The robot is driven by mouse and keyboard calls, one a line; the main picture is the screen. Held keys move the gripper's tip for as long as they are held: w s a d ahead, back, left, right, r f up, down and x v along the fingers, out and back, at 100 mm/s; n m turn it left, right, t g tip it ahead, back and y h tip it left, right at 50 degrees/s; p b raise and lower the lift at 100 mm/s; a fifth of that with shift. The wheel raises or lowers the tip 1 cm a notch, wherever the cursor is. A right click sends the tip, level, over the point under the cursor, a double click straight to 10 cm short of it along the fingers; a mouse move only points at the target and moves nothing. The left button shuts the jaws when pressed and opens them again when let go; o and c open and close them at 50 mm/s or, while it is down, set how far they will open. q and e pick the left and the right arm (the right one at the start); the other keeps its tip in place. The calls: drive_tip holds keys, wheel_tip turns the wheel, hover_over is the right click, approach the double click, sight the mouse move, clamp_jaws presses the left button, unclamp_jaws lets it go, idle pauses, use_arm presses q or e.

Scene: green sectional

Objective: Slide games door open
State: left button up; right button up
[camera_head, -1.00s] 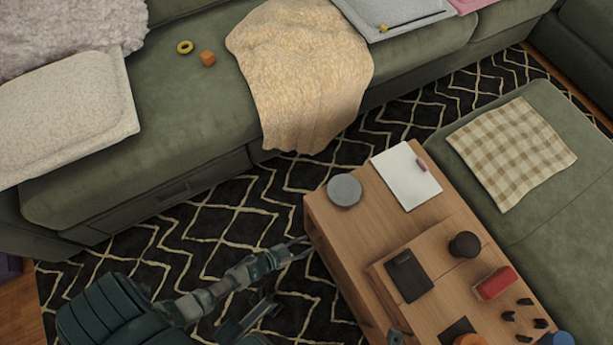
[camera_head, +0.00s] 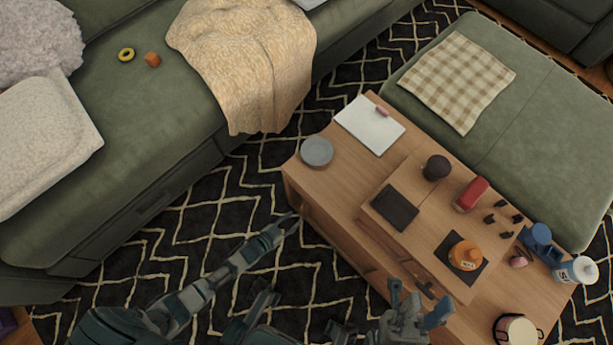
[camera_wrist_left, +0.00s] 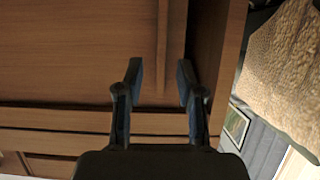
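The wooden coffee table (camera_head: 335,187) stands on the rug, and its front faces my arms. My left gripper (camera_head: 291,219) is close to the left end of that front. In the left wrist view, its two fingers (camera_wrist_left: 160,85) are apart, with a vertical wooden strip (camera_wrist_left: 163,45) between and just beyond them. A flat wooden panel (camera_wrist_left: 75,50) lies left of the strip; I cannot tell whether it is the games door, or whether the fingers touch the strip. My right gripper (camera_head: 418,303) is at the table's front edge, its fingers spread and nothing seen between them.
The green sofa (camera_head: 150,130) is to the left; patterned rug (camera_head: 220,210) lies between.

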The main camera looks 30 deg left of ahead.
sight(303, 211)
use_arm(q)
drive_tip(key=b+x, duration=0.2)
drive_tip(key=x, duration=0.3)
drive_tip(key=shift+w+f, duration=0.3)
drive_tip(key=shift+f, duration=0.05)
drive_tip(key=shift+w+d+r, duration=0.1)
drive_tip(key=shift+w+d, duration=0.05)
drive_tip(key=shift+w, duration=0.25)
clamp_jaws()
